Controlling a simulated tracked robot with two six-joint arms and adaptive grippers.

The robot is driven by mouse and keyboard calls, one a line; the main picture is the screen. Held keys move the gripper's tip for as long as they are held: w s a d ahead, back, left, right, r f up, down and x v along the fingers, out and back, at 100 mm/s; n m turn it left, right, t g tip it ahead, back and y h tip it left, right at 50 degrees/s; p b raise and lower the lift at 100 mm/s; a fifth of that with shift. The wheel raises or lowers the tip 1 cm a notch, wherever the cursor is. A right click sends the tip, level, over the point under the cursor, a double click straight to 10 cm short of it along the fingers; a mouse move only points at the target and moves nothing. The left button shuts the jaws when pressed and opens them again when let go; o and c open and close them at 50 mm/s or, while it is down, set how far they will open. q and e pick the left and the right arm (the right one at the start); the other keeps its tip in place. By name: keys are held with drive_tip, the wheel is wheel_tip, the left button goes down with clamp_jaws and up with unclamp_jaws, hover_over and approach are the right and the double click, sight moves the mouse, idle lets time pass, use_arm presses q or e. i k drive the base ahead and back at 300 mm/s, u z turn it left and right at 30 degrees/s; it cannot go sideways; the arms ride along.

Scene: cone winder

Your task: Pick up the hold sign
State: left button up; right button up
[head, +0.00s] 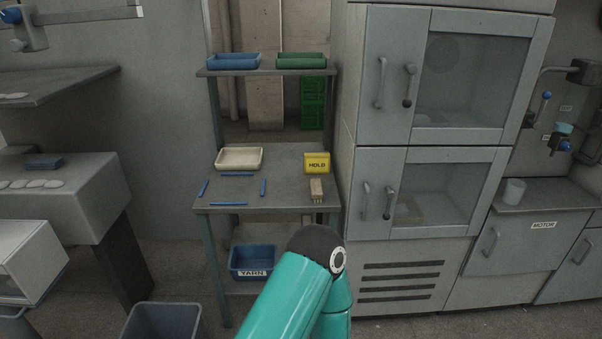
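The hold sign (317,163) is a small yellow block with dark "HOLD" lettering. It stands upright at the back right of the grey table (240,190) in the head view. A small tan block-like object with a pronged lower edge (316,190) is just in front of it. A teal arm link of mine with a dark joint cap rises from the bottom centre, in front of the table. Neither of my grippers shows in this view, so their state is hidden.
A cream tray (239,158) and several blue strips lie on the table's left half. A shelf above holds a blue tray (234,61) and a green tray (301,61). A blue "YARN" bin (252,262) sits below. A grey cabinet (432,120) stands close on the right.

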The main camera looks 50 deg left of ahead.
sight(314, 163)
drive_tip(key=u, duration=0.95)
drive_tip(key=k, duration=0.1)
drive_tip(key=z, duration=1)
drive_tip(key=i, duration=0.1)
drive_tip(key=u, duration=1.95)
drive_tip(key=i, duration=0.85)
drive_tip(key=z, duration=0.2)
drive_tip(key=k, duration=0.75)
drive_tip(key=u, duration=0.25)
drive_tip(key=i, duration=0.85)
drive_tip(key=z, duration=0.1)
